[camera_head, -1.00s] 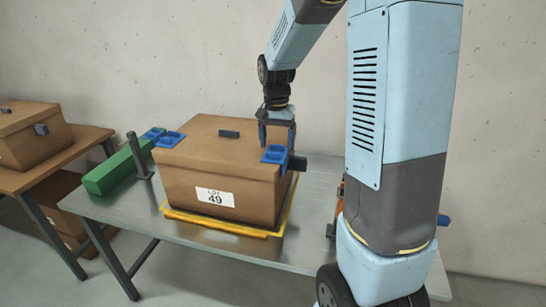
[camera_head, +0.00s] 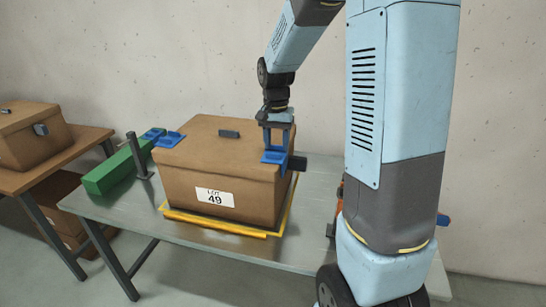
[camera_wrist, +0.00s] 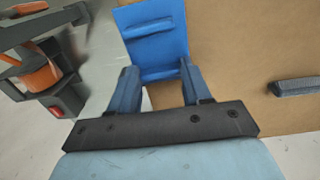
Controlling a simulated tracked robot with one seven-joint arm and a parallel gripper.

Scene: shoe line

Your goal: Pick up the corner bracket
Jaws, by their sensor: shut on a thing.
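The blue corner bracket (camera_head: 275,157) sits at the right corner of the brown box's lid (camera_head: 215,145). My gripper (camera_head: 277,148) comes down over it from above, with its two blue fingers shut on it. In the wrist view the bracket (camera_wrist: 155,38) shows as a blue plate with raised ribs, lying along the lid edge between and beyond the fingers. The bracket appears to be still at the box corner; any gap beneath it cannot be told.
The box, with a LOT 49 label (camera_head: 215,197), stands on a yellow frame (camera_head: 215,224) on a grey table (camera_head: 130,210). A green bar (camera_head: 108,173) and a dark post (camera_head: 137,155) are to the left. An orange and grey device (camera_wrist: 38,70) stands beside the box.

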